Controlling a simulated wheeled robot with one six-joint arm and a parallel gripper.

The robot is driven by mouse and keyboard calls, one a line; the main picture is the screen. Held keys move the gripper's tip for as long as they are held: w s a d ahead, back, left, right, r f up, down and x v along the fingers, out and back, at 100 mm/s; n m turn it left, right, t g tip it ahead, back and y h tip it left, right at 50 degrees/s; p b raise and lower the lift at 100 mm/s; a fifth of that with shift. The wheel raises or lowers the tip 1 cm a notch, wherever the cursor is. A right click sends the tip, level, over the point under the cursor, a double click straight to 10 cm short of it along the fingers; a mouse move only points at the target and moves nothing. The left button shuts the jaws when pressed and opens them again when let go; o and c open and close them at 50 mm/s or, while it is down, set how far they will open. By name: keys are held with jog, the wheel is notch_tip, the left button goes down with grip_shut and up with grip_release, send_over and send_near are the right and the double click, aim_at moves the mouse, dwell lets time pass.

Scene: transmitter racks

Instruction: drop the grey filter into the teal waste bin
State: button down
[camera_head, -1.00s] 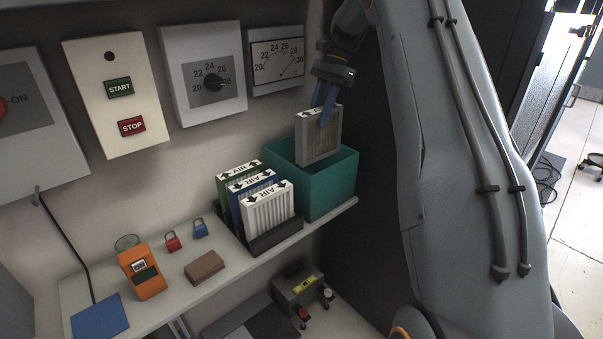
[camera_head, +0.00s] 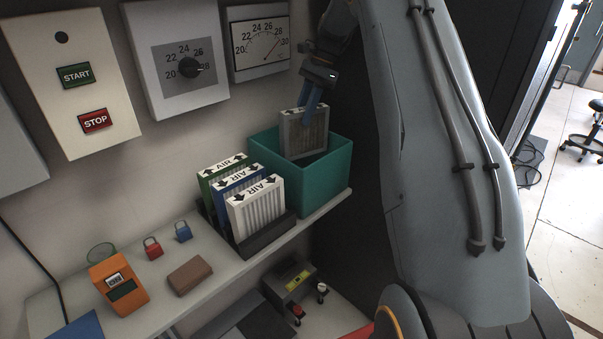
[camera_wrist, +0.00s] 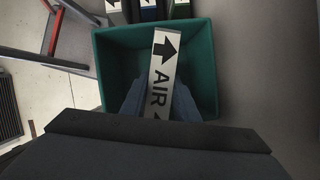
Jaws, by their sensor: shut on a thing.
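The grey filter (camera_head: 303,131) is upright, with its lower part inside the mouth of the teal waste bin (camera_head: 318,186). My gripper (camera_head: 311,107) is shut on the filter's top edge from above. In the wrist view my gripper (camera_wrist: 160,100) shows its two blue-grey fingers on either side of the filter's white AIR label (camera_wrist: 163,75), over the teal bin (camera_wrist: 113,62).
A dark rack (camera_head: 263,236) left of the bin holds green, blue and white filters (camera_head: 257,207). The shelf also holds an orange meter (camera_head: 119,284), a brown block (camera_head: 190,275) and red and blue padlocks (camera_head: 183,232). Wall panels stand behind.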

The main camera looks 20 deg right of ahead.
jog(key=shift+f, duration=0.45)
jog(key=c, duration=1.3)
grip_release()
notch_tip(320, 180, up, 10)
jog(key=b, duration=0.3)
